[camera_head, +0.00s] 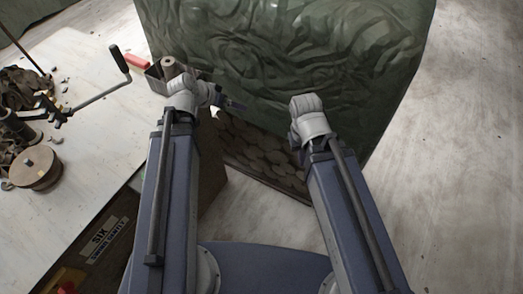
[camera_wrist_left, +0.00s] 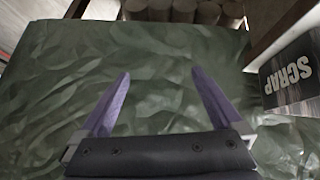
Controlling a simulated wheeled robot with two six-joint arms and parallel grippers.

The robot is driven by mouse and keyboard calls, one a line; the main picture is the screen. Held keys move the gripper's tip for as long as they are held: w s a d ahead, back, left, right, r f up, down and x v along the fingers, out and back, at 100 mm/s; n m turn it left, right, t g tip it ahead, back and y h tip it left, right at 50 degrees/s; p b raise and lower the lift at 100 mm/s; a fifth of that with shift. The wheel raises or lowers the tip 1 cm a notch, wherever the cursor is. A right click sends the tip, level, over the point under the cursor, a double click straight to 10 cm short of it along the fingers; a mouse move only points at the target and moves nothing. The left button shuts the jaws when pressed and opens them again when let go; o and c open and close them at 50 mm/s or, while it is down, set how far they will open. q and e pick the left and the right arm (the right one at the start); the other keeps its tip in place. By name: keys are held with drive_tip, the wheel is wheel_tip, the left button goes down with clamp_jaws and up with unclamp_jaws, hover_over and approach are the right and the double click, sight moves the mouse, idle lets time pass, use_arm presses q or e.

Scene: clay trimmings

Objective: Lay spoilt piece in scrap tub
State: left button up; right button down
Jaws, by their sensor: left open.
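My left gripper (camera_wrist_left: 160,78) is open in the left wrist view, with nothing between its two fingers, over a crumpled green cover (camera_wrist_left: 55,90). A dark box with the word SCRAP, the scrap tub (camera_wrist_left: 292,75), stands at the right of that view; its inside is not visible. In the head view my left gripper (camera_head: 233,104) is small and dark in front of the cover. My right gripper (camera_head: 307,108) is at the lower edge of the cover; its fingers are hidden behind the wrist. I cannot make out which thing is the spoilt piece.
A pale table (camera_head: 95,60) at left carries a crank handle (camera_head: 95,97), a round brown block (camera_head: 36,168), dark scraps, a red block (camera_head: 136,61) and a small grey box (camera_head: 155,79) with a brown cylinder. Stacked round pieces (camera_head: 260,150) show below the cover. The floor at right is clear.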

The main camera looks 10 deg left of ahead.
use_arm(q)
drive_tip(key=s+d+f+g+y, duration=0.2)
drive_tip(key=s+d+g, duration=0.1)
drive_tip(key=s+d, duration=0.3)
drive_tip(key=s+d+f+g+y, duration=0.2)
drive_tip(key=s+d+g+y, duration=0.1)
drive_tip(key=s+d, duration=0.4)
drive_tip(key=shift+s+f+g+y, duration=0.3)
drive_tip(key=shift+s+g, duration=0.1)
drive_tip(key=shift+s, duration=0.35)
wheel_tip(320, 180, up, 4)
drive_tip(key=p, duration=0.4)
drive_tip(key=shift+r, duration=0.2)
